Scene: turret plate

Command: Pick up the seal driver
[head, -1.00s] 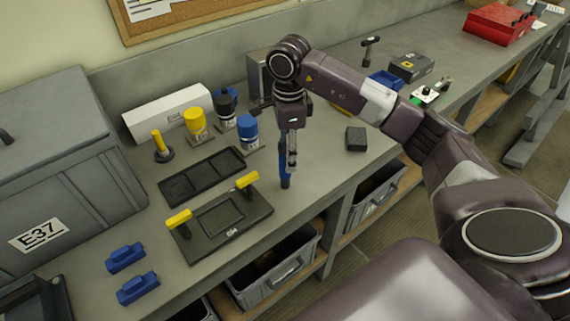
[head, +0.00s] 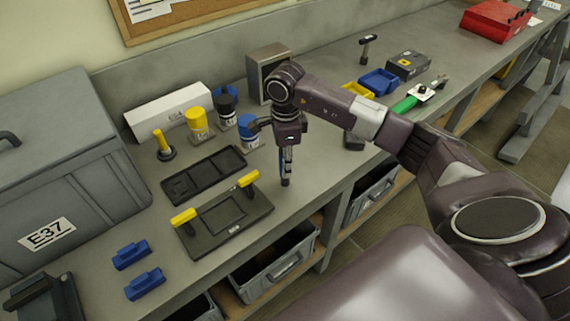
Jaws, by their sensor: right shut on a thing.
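My right gripper (head: 286,160) points straight down over the bench, to the right of the black plate with yellow handles. The fingers hide most of the tool. Its lower end is at or just above the bench top; I cannot tell which. My left gripper is not in view.
The black plate (head: 207,240) with yellow handles and a black tray (head: 187,189) lie to the left. A yellow-handled tool (head: 161,142), several bottles and a grey metal box (head: 262,68) stand behind. Bare bench (head: 325,170) lies to the right of the gripper.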

